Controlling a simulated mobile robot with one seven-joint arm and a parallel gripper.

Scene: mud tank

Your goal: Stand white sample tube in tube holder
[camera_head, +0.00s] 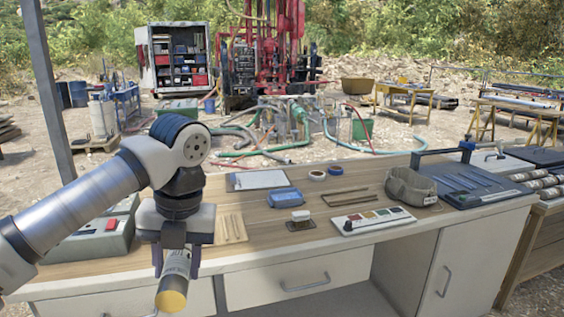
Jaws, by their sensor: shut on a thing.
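My gripper (177,268) is at the front left of the workbench, fingers pointing down. It is shut on a whitish-grey sample tube (178,262) with a yellow end (171,300). The tube is tilted, its yellow end low and towards the camera, in front of the bench's front edge. The fingers stand on either side of its upper part, and its top is hidden by the gripper. A small dark stand (300,225) with a white block-like piece (300,215) sits mid-bench, right of my gripper. I cannot tell whether this is the tube holder.
The bench top (285,248) is bare near its front. A pale wooden piece (231,228) lies just right of my gripper. Behind are a blue case (286,198) and clipboard (260,179). A colour-chart panel (373,220) and grey-brown pouch (411,187) lie right; a green box (105,232) stands left.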

